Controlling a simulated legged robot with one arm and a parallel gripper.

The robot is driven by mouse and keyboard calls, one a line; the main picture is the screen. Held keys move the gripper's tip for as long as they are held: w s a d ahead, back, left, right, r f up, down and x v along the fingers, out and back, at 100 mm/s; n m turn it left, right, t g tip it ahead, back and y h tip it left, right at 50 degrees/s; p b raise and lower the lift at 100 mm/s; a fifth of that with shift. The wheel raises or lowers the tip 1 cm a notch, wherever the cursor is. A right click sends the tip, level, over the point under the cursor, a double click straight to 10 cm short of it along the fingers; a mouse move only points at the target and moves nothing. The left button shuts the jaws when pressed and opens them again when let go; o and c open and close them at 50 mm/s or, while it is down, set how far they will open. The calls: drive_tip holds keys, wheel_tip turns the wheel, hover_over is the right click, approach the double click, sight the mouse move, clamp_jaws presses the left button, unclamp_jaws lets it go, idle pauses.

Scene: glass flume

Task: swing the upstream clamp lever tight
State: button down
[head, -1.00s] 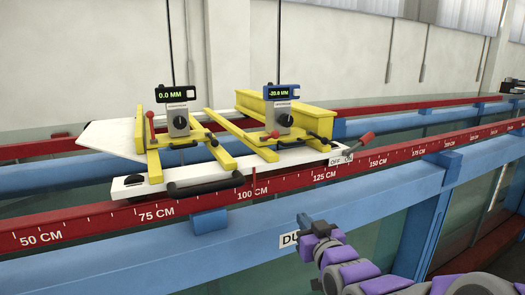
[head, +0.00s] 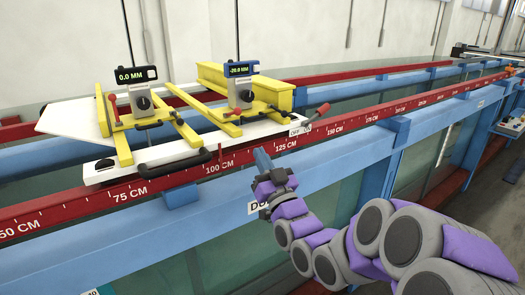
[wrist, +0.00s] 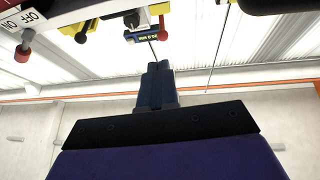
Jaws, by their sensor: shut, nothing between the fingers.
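A white carriage plate (head: 98,172) rides the red scale rail and bears two yellow gauge frames. The left gauge (head: 137,75) reads 0.0 MM and has a red-handled lever (head: 113,106) standing up beside it. The right, blue gauge (head: 243,70) reads -20.0 MM; its display shows in the wrist view (wrist: 150,37), with a small red knob (wrist: 162,24) beside it. I cannot tell which lever is the upstream one. My gripper (head: 262,157) is shut and empty, pointing up in front of the rail near 125 CM, apart from the levers. Its shut fingers show in the wrist view (wrist: 155,85).
A red-handled switch lever (head: 318,114) sits by an OFF/ON label at the plate's right end. Black handles (head: 170,158) run along the plate's front. The red scale rail (head: 345,121) and blue flume beam (head: 330,160) cross in front. Air above the rail's right stretch is clear.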

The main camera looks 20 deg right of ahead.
drive_tip(key=p+x, duration=0.4)
drive_tip(key=x, duration=0.8)
drive_tip(key=shift+a+p, duration=0.15)
drive_tip(key=shift+p, duration=0.15)
drive_tip(key=shift+r, duration=0.1)
